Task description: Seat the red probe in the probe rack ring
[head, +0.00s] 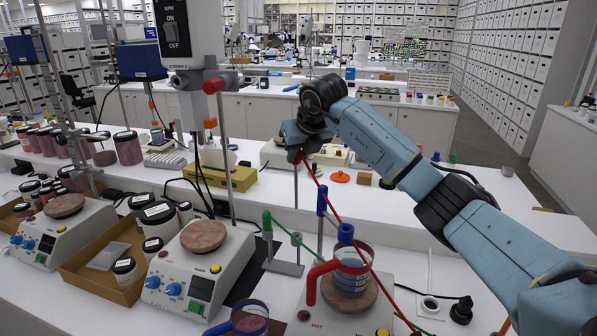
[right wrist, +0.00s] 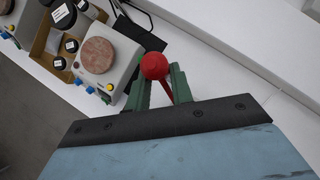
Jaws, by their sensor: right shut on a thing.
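My right gripper (head: 297,153) has green fingers and is shut on the red probe. The probe's round red head (right wrist: 154,66) shows between the fingers in the right wrist view. In the head view its thin grey shaft (head: 296,187) hangs about upright below the fingers, and a red cable runs down to the right. The probe rack (head: 285,267) has a grey base and stands below the gripper. A green upright piece (head: 267,224) and a blue one (head: 322,200) rise from it. The shaft's tip appears above the rack; I cannot make out the empty ring. My left gripper is out of view.
A hotplate (head: 300,325) with a red-handled beaker (head: 352,272) stands just right of the rack. Another hotplate (head: 205,262) and a cardboard tray (head: 105,262) of jars lie left. Red and green cables cross the right side. A yellow box (head: 220,176) stands behind.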

